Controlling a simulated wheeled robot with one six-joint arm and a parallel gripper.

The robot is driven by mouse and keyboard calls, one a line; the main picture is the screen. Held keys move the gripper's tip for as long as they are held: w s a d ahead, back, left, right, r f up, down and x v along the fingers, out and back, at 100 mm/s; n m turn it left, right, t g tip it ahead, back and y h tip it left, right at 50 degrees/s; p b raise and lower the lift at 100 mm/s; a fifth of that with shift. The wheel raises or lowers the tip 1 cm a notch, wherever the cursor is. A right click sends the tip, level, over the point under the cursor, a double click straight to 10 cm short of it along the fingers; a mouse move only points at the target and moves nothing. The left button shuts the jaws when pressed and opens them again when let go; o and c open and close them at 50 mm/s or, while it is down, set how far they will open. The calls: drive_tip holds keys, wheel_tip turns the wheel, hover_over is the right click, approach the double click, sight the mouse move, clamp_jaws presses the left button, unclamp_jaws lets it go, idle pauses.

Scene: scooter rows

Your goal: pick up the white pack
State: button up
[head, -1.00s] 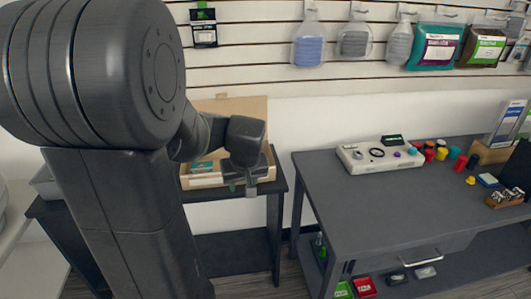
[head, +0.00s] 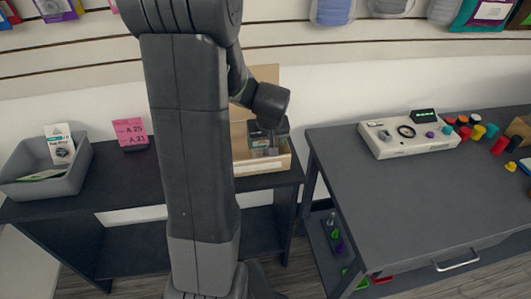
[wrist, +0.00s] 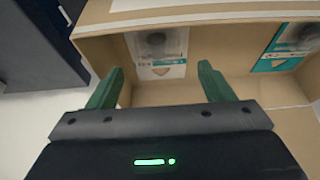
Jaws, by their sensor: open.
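A white pack (wrist: 160,52) with a dark round picture and a teal band is in the open cardboard box (head: 260,169), against a wall of it in the wrist view. My gripper (wrist: 161,69) is open, its two green fingers apart, with the white pack beyond and between the fingertips. I cannot tell whether they touch it. In the head view my gripper (head: 267,141) is at the box opening and hides most of the inside. A teal and white pack (wrist: 286,48) is in the same box, to the right in the wrist view.
A grey bin (head: 52,188) at the left holds another white pack (head: 59,144). A pink sign (head: 130,131) stands between bin and box. The grey table (head: 400,205) at the right carries a white device (head: 408,137) and several coloured caps. Its near part is clear.

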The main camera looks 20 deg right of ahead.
sight(266, 148)
drive_tip(key=x, duration=0.4)
drive_tip(key=shift+d+f, duration=0.1)
drive_tip(key=c, duration=1.1)
wheel_tip(266, 148, up, 10)
drive_tip(key=shift+r+p, duration=0.1)
drive_tip(key=shift+p, duration=0.35)
